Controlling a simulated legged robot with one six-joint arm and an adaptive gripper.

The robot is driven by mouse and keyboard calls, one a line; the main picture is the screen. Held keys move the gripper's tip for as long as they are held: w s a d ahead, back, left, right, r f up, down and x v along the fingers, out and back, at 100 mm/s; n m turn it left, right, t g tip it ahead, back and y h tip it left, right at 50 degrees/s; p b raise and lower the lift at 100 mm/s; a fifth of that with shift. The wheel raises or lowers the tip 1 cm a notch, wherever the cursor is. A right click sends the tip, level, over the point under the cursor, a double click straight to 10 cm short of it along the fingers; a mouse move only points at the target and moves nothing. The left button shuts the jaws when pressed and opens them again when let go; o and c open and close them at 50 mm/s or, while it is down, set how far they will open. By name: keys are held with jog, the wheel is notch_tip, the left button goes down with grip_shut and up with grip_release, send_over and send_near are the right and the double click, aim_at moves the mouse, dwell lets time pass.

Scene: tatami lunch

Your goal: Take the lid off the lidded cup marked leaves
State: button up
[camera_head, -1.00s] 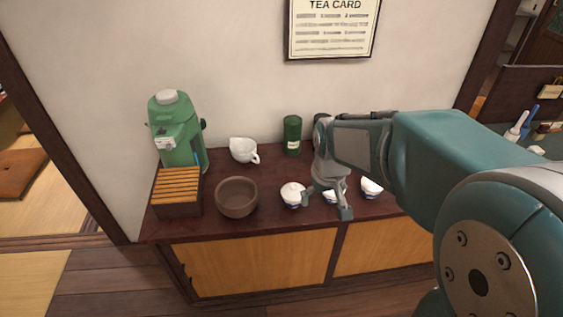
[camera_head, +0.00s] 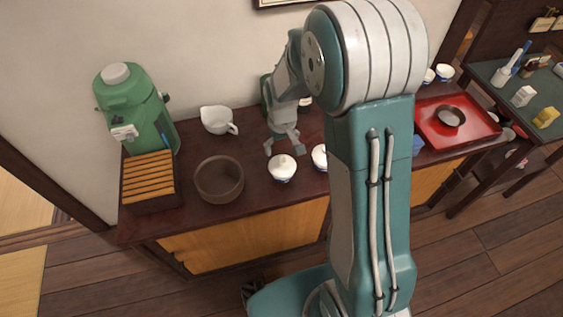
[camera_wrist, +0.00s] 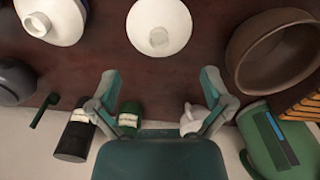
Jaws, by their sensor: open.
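Two white lidded cups with blue near the base show in the head view: a left one (camera_head: 282,168) and one to its right (camera_head: 320,157), partly behind my arm. In the wrist view the left cup (camera_wrist: 158,18) has its round lid (camera_wrist: 158,40) on, with a small knob; the other cup (camera_wrist: 52,24) is at the upper left. No leaf mark is readable on either. My gripper (camera_head: 283,150) is open and empty, just behind the left cup. In the wrist view its spread fingers (camera_wrist: 160,82) point toward that cup, apart from it.
A brown bowl (camera_head: 219,180), slatted box (camera_head: 150,178), green dispenser (camera_head: 135,105) and white jug (camera_head: 217,120) stand left. A green canister (camera_wrist: 129,118) and black canister (camera_wrist: 75,136) are near the wall. A red tray (camera_head: 435,128) is right.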

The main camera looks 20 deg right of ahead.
aim_at(282, 159)
notch_tip(282, 159, down, 7)
jog(key=shift+r, duration=0.2)
jog(key=c, duration=1.1)
